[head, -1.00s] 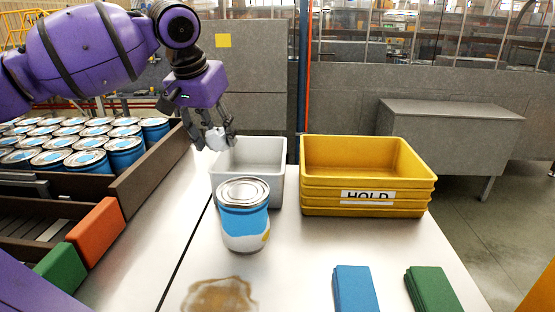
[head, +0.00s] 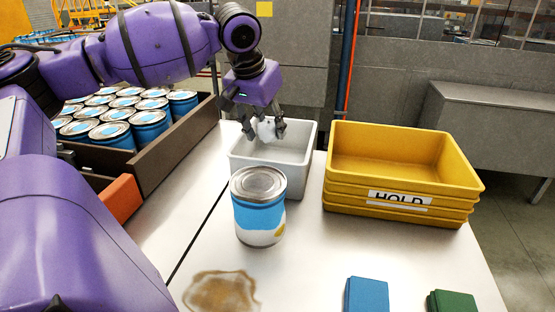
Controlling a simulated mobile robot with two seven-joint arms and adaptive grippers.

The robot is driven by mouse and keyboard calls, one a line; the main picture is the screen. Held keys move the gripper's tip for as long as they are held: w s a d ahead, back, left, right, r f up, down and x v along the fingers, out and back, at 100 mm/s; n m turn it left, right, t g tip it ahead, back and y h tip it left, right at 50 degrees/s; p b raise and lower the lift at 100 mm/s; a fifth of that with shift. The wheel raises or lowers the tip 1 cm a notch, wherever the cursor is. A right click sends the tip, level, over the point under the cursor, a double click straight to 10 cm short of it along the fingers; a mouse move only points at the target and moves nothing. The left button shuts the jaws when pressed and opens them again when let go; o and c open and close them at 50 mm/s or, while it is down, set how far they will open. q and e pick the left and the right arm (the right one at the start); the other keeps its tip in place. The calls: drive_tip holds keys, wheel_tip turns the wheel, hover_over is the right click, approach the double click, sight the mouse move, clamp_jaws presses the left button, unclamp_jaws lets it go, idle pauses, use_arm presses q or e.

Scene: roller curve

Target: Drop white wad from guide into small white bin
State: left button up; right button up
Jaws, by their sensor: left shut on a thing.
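My left gripper (head: 262,132) reaches in from the left and is shut on a small crumpled white wad (head: 266,130). The gripper points down, and the wad shows against the open mouth of the small white bin (head: 303,165). I cannot tell exactly how far above or inside the rim the wad is. The bin stands on the white table behind a paint can, which hides part of its front. The guide cannot be made out clearly. My right gripper is not in view.
A blue-and-white can (head: 260,210) stands in front of the bin. Stacked yellow HOLD bins (head: 400,203) stand to its right. A brown stain (head: 220,291) lies in front. Blue (head: 367,296) and green (head: 452,302) pads lie at the front right. A brown-walled rack of cans (head: 178,146) is at left.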

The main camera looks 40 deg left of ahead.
use_arm(q)
drive_tip(key=shift+f, duration=0.15)
drive_tip(key=o, duration=0.8)
drive_tip(key=shift+o, duration=0.2)
drive_tip(key=v, duration=1.2)
drive_tip(key=shift+s+d+f, duration=0.1)
drive_tip(key=shift+f, duration=0.05)
